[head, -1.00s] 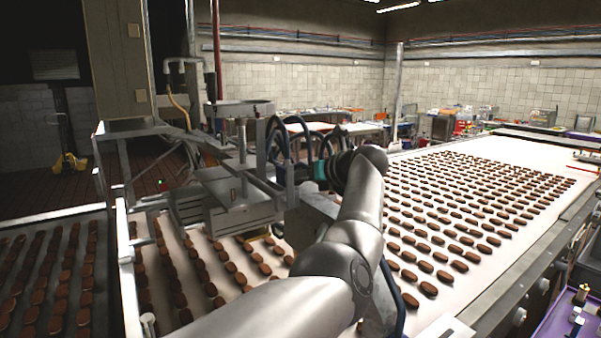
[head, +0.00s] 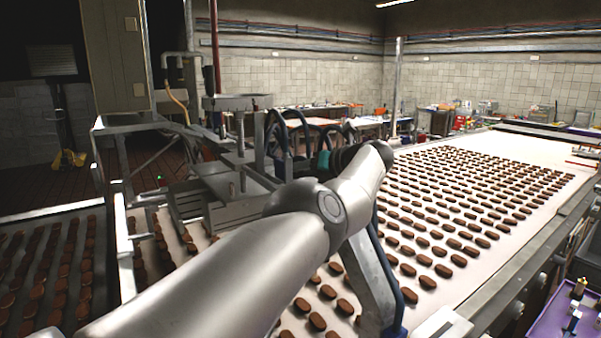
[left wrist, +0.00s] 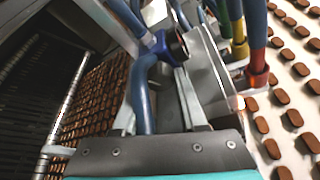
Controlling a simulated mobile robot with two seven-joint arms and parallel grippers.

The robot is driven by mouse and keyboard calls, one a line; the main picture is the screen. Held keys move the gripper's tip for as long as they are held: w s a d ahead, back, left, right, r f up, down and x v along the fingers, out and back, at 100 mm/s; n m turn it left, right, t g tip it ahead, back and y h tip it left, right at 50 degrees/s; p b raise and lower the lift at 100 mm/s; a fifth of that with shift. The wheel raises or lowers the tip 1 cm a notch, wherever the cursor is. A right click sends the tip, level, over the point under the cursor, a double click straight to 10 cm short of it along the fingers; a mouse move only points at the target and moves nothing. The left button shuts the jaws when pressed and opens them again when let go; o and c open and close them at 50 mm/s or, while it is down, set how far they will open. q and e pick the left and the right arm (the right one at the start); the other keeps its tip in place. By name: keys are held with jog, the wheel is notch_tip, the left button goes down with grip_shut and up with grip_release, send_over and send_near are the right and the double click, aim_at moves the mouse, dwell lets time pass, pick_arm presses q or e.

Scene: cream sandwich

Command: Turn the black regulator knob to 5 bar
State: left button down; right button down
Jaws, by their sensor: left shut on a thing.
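The black knob (left wrist: 179,43) shows near the top middle of the left wrist view, next to a blue collar. My left gripper (left wrist: 168,62) reaches up to it, with its fingertips shut on it. The dark grip area partly hides the contact. The knob's scale and pressure reading cannot be made out. In the head view my left arm hides the knob and fingertips; only the wrist with its teal band (head: 323,162) shows, beside the machine with dark hoses. My right gripper is not in view.
A blue hose (left wrist: 142,95) runs close beside my left fingers, and yellow and red fittings (left wrist: 257,72) stand to the right. The white conveyor (head: 480,145) carries rows of brown biscuits. A metal depositor frame (head: 225,190) stands left of my wrist.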

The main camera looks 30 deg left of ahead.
pick_arm(q)
jog(key=shift+f, duration=0.1)
dwell(0.3)
jog(key=shift+c, duration=2.2)
grip_release()
jog(key=shift+d+b, duration=0.2)
jog(key=shift+b, duration=0.55)
jog(key=b+v, duration=0.2)
jog(key=b, duration=0.3)
jog(key=shift+b+v, duration=1.05)
jog(key=shift+b, duration=0.15)
jog(key=b+v, duration=0.1)
jog(key=v, duration=0.3)
jog(key=shift+d, duration=0.1)
jog(key=p+v, duration=0.1)
jog(key=v, duration=0.5)
jog(key=shift+d+r, duration=0.25)
